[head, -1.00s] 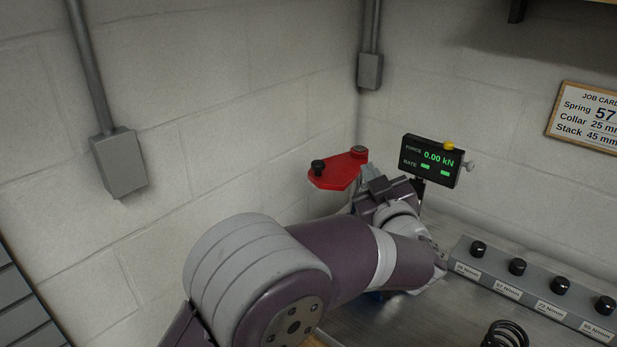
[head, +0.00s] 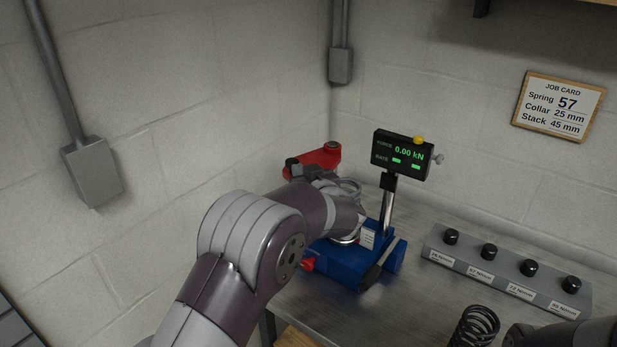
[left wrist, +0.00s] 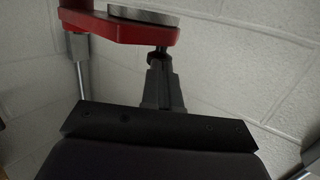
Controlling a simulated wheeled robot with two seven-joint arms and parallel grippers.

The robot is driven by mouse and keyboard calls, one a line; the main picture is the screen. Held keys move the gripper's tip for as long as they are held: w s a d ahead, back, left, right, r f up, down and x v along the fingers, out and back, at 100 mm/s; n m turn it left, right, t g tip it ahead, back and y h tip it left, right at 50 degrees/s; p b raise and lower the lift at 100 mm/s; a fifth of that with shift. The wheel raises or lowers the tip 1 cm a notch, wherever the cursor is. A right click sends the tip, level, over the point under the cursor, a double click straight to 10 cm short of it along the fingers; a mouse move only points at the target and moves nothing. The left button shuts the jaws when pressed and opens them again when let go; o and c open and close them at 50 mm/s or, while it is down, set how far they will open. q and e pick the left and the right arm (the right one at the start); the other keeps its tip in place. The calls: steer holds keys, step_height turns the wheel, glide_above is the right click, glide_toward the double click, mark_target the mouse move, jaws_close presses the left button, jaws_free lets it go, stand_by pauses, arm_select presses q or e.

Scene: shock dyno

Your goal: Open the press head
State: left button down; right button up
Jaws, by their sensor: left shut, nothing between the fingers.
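The red press head (head: 325,156) stands out over the blue press base (head: 345,262), near the wall corner.
A force readout (head: 402,155) stands on a post right of the press head. A grey rack (head: 505,270) with labelled black knobs lies along the bench (head: 410,300). A dark coil spring (head: 474,328) is at the front. A job card (head: 558,104) hangs on the wall.

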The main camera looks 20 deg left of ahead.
arm_select(q)
steer(key=shift+w+a+f, duration=0.1)
steer(key=shift+w+a, duration=0.2)
steer(key=shift+w, duration=0.05)
steer(key=shift+w+a+f+m+t+h+b, duration=0.1)
steer(key=shift+a+m+t+h+b, duration=0.15)
steer(key=shift+a+b, duration=0.2)
steer(key=shift+w+a+f+m+t+h+b, duration=0.1)
steer(key=shift+a+m+t+h+b, duration=0.15)
steer(key=shift+a+b, duration=0.15)
steer(key=shift+w+a+r+h+p, duration=0.1)
steer(key=shift+w+a+h+p, duration=0.15)
steer(key=shift+a, duration=0.3)
steer(key=shift+w+a+r+h+p, duration=0.15)
steer(key=shift+w+a, duration=0.2)
steer(key=shift+a, duration=0.2)
